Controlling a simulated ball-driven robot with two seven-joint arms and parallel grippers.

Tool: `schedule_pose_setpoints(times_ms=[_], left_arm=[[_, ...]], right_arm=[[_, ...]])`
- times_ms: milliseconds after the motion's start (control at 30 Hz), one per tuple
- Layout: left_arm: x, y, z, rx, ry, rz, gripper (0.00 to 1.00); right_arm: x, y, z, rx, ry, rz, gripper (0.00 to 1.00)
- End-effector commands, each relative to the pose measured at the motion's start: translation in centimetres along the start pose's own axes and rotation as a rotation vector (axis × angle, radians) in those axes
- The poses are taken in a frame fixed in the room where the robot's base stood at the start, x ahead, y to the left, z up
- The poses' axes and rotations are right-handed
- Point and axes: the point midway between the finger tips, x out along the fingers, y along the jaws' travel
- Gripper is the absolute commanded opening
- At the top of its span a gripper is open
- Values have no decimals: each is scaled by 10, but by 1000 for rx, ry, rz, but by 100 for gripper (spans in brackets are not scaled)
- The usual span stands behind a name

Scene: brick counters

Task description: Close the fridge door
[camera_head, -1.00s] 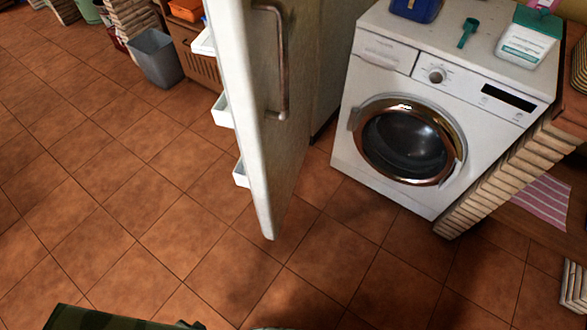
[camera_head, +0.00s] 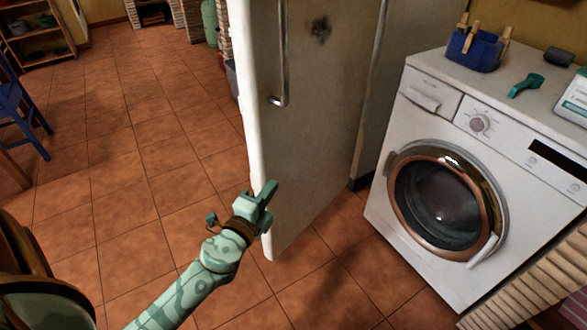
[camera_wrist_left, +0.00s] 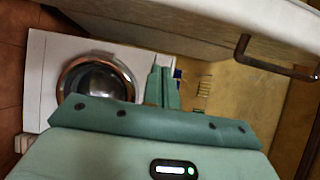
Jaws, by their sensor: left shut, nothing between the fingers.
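The fridge door (camera_head: 310,120) stands ajar in the middle of the head view, its outer face and metal handle (camera_head: 279,70) toward the washing machine side. Its near edge points toward me. My left gripper (camera_head: 266,192) is shut and empty, in front of the lower part of the door near its free edge; I cannot tell whether it touches. In the left wrist view the gripper (camera_wrist_left: 162,82) shows with its fingers together, and the door (camera_wrist_left: 200,25) with its handle (camera_wrist_left: 270,62) runs along the top. My right gripper is not in view.
A white washing machine (camera_head: 470,170) stands right of the door, with a blue basket (camera_head: 476,50) and a green scoop (camera_head: 526,85) on top. A blue chair (camera_head: 22,110) is at the far left. The tiled floor (camera_head: 130,150) left of the door is clear.

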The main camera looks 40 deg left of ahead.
Motion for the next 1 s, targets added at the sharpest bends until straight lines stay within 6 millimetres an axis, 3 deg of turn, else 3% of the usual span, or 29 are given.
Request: schedule_pose_setpoints(times_ms=[167,600,800,1000], left_arm=[[16,0,0,0,1,-1,0],[103,3,2,0,0,4,0],[107,5,30,1,0,6,0],[109,4,39,-2,1,6,0]], right_arm=[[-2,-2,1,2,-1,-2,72],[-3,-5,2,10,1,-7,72],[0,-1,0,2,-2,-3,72],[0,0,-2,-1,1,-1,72]])
